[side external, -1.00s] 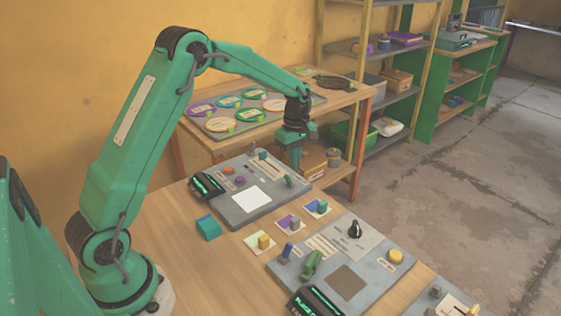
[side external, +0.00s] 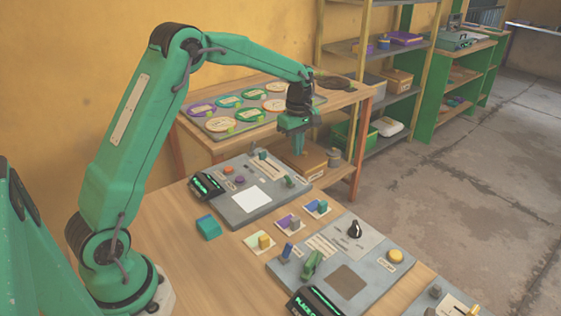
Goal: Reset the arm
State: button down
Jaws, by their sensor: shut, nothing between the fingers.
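My green arm reaches over the table from the left. My gripper (side external: 298,152) points downward, shut and empty, in the air above the far right part of the rear grey panel (side external: 226,214). That panel carries a white square (side external: 251,199), a dark display with green lit marks (side external: 206,186), an orange button and a green lever (side external: 290,181). The fingers appear apart from the panel, though their exact height is hard to tell.
A front grey panel (side external: 387,279) holds a black knob (side external: 354,229), a yellow button (side external: 396,256) and a green lever (side external: 312,264). Behind, a wooden table (side external: 343,102) bears a tray of coloured discs.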

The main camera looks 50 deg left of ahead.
jog(key=s+d+r+m+t, duration=0.1)
jog(key=s+d+r+m, duration=0.25)
jog(key=s+r, duration=0.35)
jog(key=s+d+r+m+t, duration=0.2)
jog(key=s+r+m, duration=0.3)
jog(key=s+r, duration=0.15)
jog(key=s+d+m+t, duration=0.2)
jog(key=s+m, duration=0.7)
jog(key=s, duration=0.7)
jog(key=shift+s+d+f+t, duration=0.3)
jog(key=shift+d+f, duration=0.15)
jog(key=shift+d, duration=0.4)
